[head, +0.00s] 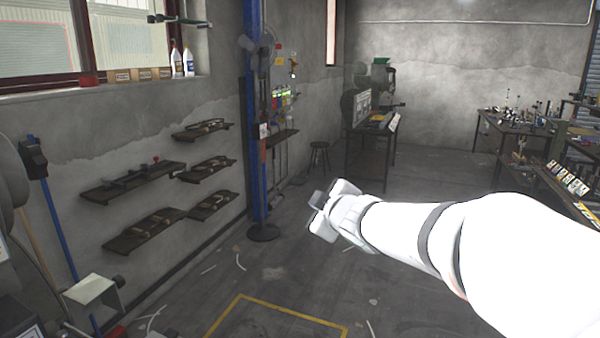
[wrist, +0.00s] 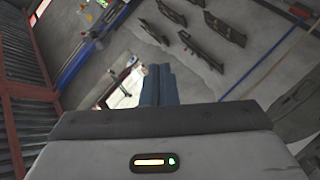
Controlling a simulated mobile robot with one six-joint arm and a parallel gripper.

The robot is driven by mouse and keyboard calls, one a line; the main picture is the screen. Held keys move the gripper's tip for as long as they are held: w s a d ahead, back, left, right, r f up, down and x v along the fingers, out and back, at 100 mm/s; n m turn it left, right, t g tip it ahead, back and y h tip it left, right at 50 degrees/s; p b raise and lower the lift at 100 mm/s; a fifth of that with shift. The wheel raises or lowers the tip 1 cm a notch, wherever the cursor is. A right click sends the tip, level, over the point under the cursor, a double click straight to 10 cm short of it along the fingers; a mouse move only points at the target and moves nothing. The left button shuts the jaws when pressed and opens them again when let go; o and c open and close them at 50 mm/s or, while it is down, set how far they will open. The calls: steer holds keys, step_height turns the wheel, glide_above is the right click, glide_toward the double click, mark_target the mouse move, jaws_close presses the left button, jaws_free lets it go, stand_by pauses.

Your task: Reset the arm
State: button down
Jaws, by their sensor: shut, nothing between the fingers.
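My white arm reaches in from the right edge of the head view toward the middle of the room. My gripper (head: 318,214) is at its far end, in the air above the floor and clear of the wall and tables. In the wrist view the two blue-grey fingers (wrist: 158,85) stand side by side, closed together, with nothing between them. The wrist picture is tilted, with the shelf wall across its top.
Several wall shelves with tools (head: 210,170) hang at left. A blue post (head: 257,120) on a round base stands near my gripper. A press bench (head: 375,125) and stool (head: 319,156) are behind, a cluttered table (head: 487,120) at right. The middle floor (head: 430,170) is open.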

steer(key=s+d+f+m+g+h, duration=0.2)
steer(key=s+d+f+m+h, duration=0.4)
steer(key=d, duration=0.3)
steer(key=s+d+f+m+g, duration=0.1)
steer(key=s+f+m+g, duration=0.3)
steer(key=s, duration=0.7)
steer(key=s+d+f+m+g+y, duration=0.1)
steer(key=s+f+m+g, duration=0.3)
steer(key=s, duration=0.7)
step_height(320, 180, down, 2)
steer(key=shift+d+f+g, duration=0.1)
steer(key=shift+d+g, duration=0.05)
steer(key=shift+g, duration=0.25)
